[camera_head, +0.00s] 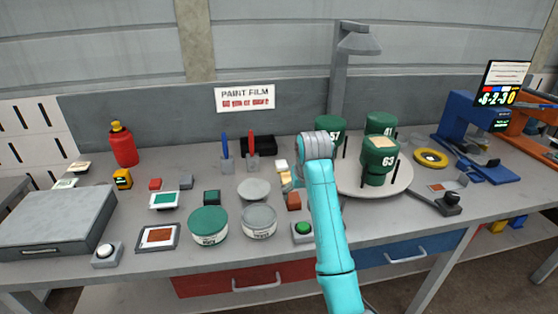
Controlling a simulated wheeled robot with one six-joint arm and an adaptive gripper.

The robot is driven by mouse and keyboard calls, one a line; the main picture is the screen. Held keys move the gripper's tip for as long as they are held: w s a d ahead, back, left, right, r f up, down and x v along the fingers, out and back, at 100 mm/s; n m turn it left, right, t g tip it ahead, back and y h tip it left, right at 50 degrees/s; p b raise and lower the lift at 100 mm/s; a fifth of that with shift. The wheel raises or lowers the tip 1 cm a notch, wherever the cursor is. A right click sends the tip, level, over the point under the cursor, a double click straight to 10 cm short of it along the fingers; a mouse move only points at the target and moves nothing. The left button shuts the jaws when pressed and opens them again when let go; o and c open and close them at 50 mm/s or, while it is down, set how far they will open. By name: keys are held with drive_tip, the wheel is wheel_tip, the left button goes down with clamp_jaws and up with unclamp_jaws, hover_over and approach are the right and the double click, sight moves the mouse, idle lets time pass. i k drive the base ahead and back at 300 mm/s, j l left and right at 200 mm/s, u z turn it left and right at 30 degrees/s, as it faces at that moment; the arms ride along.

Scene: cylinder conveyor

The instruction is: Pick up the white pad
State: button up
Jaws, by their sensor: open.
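A small white pad (281,164) lies on the grey bench near the middle of the picture, just left of my arm. A second, more cream-coloured pad (285,177) sits right in front of it. I cannot tell whether a finger touches either pad.
Green cylinders, one marked 63 (379,160), stand on a round turntable (346,184) to the right. Tins (208,226) and a pale disc (253,189) lie left.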

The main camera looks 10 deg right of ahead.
sight(281, 166)
drive_tip(key=i, duration=0.9)
